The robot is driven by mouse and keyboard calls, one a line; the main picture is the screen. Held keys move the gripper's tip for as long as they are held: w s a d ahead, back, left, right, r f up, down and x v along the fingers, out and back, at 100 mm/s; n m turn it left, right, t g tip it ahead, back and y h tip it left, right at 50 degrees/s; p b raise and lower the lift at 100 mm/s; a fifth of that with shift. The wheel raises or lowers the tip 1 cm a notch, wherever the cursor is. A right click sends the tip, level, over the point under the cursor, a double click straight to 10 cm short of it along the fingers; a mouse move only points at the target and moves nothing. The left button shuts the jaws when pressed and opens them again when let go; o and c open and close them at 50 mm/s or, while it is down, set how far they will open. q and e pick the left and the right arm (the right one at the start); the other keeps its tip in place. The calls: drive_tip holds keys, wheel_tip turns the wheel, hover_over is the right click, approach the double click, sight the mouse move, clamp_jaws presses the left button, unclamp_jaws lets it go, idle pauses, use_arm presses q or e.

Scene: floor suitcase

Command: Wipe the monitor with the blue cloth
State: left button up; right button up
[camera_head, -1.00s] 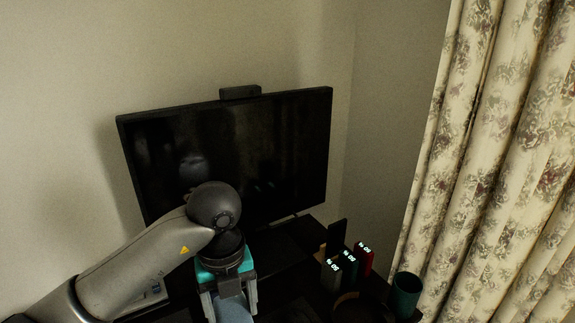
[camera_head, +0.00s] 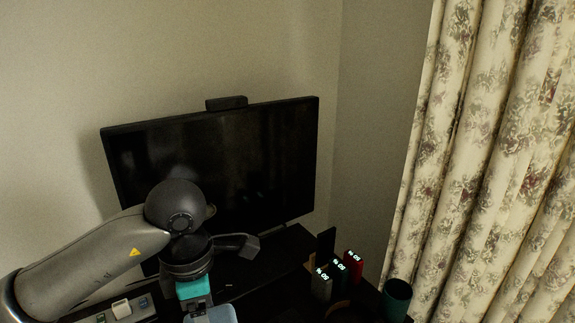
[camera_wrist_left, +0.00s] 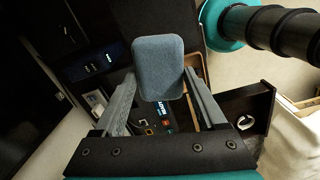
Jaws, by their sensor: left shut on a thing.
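The black monitor (camera_head: 220,155) stands at the back in the head view, its dark screen upright and partly hidden by my left arm. My left gripper (camera_wrist_left: 159,75) is shut on the blue cloth (camera_wrist_left: 158,62), which looks like a folded, rounded pad between the fingers. In the head view the cloth (camera_head: 213,315) shows at the bottom edge, below and in front of the monitor and apart from the screen. My left gripper (camera_head: 200,308) is cut off there by the frame. My right gripper is not in view.
A dark teal cup (camera_head: 397,298) stands farther right. A floral curtain (camera_head: 490,160) hangs at the right. A small dark box (camera_head: 227,103) sits atop the monitor.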

use_arm(q)
drive_tip(key=m, duration=0.4)
drive_tip(key=s+r+m, duration=0.1)
drive_tip(key=m, duration=0.1)
drive_tip(key=shift+a+m, duration=0.3)
drive_tip(key=shift+a, duration=0.05)
drive_tip(key=m, duration=0.4)
drive_tip(key=shift+s+a+r+m, duration=0.25)
drive_tip(key=shift+s+r+m, duration=0.05)
drive_tip(key=shift+m, duration=0.1)
drive_tip(key=m, duration=0.3)
drive_tip(key=s+m, duration=0.1)
drive_tip(key=shift+a+r+m, duration=0.3)
drive_tip(key=shift+m, duration=0.1)
drive_tip(key=m, duration=0.4)
drive_tip(key=s+m, duration=0.1)
drive_tip(key=shift+a+r+m, duration=0.3)
drive_tip(key=shift+r+m, duration=0.05)
drive_tip(key=shift+m, duration=0.05)
